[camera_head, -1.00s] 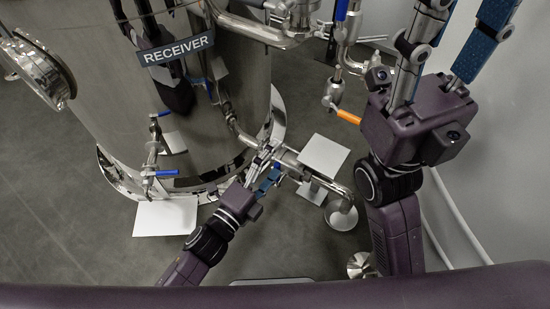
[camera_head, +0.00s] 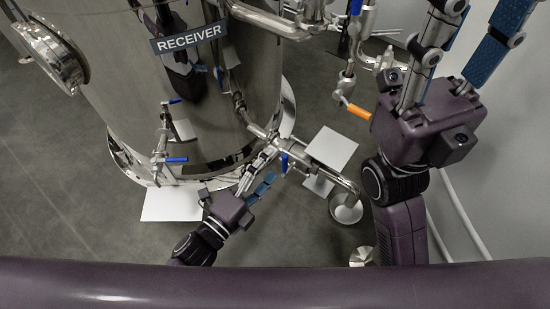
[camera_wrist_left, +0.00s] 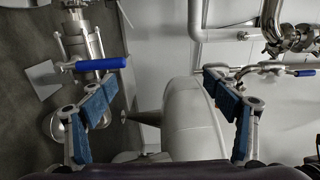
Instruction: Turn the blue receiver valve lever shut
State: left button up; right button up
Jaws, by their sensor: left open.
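The blue receiver valve lever (camera_head: 284,163) sits on the steel pipe low at the right side of the receiver tank (camera_head: 225,95). In the left wrist view the blue lever (camera_wrist_left: 102,64) lies sideways across its steel valve, upper left, beyond the left finger. My left gripper (camera_head: 266,165) is just left of the lever in the head view, apart from it as far as I can tell. In the left wrist view my left gripper (camera_wrist_left: 160,88) is open, its blue-padded fingers wide apart with nothing held. My right gripper (camera_head: 460,45) has its fingers spread, tips cut off at the top.
Another valve with a blue handle (camera_head: 175,160) is on the tank's left side. An orange lever (camera_head: 356,111) hangs near my right gripper. White plates (camera_head: 332,148) and a round steel foot (camera_head: 346,208) stand under the pipe. The floor at left is clear.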

pick_arm(q)
jog(key=shift+v, duration=1.75)
jog(key=shift+p, duration=0.35)
